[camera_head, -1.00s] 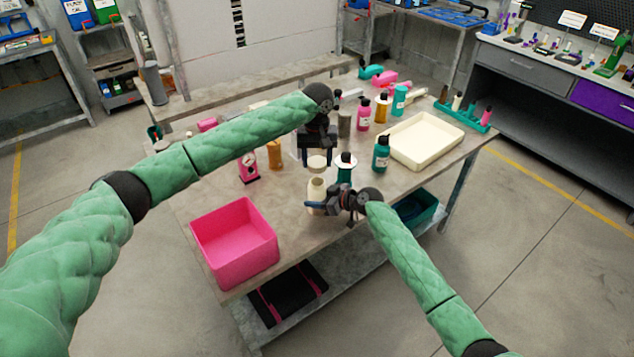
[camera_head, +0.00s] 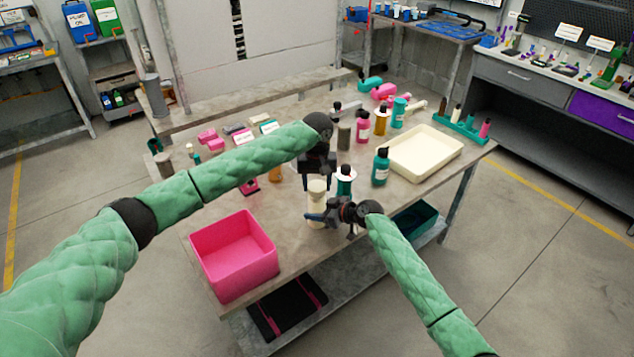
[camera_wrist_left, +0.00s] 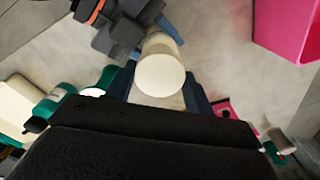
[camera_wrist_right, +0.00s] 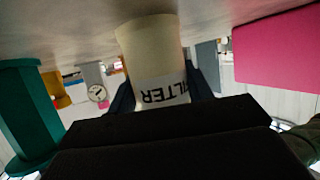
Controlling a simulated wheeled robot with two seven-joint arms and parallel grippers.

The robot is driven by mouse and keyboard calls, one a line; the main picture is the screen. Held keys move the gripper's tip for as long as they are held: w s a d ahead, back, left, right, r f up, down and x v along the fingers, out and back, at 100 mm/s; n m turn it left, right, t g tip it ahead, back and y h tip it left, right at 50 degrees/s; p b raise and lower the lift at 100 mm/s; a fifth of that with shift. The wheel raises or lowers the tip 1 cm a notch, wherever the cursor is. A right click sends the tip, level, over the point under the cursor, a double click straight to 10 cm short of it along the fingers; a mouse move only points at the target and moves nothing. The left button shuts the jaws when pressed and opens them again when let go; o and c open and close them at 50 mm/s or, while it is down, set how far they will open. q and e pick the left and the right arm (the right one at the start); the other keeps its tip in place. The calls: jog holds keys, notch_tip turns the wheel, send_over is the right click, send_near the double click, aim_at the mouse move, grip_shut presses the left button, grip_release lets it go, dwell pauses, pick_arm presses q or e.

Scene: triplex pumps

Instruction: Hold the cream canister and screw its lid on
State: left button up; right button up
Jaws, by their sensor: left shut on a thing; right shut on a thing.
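The cream canister (camera_head: 316,212) stands upright near the table's front edge, with my right gripper (camera_head: 318,217) shut around its body from the right. In the right wrist view the canister (camera_wrist_right: 152,50) appears upside down between the fingers, its white label showing "ILTER". My left gripper (camera_head: 317,184) points down from above and is shut on the cream lid (camera_head: 317,186), which sits at the canister's mouth. In the left wrist view the round lid top (camera_wrist_left: 160,75) lies between the fingers, in line with the canister. The seam and thread are hidden.
A pink bin (camera_head: 236,258) stands left of the canister. A teal bottle (camera_head: 344,182) stands close behind on the right, and a dark teal bottle (camera_head: 381,167) is farther right. A cream tray (camera_head: 425,152) lies at the back right. Several bottles stand behind.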

pick_arm(q)
jog(key=shift+f, duration=0.7)
jog(key=shift+f, duration=0.65)
dwell(0.3)
jog(key=o, duration=0.9)
jog(key=shift+o, duration=0.2)
jog(key=shift+d, duration=0.1)
jog(key=shift+s+d, duration=0.1)
jog(key=shift+r, duration=2.25)
jog(key=shift+c, duration=0.4)
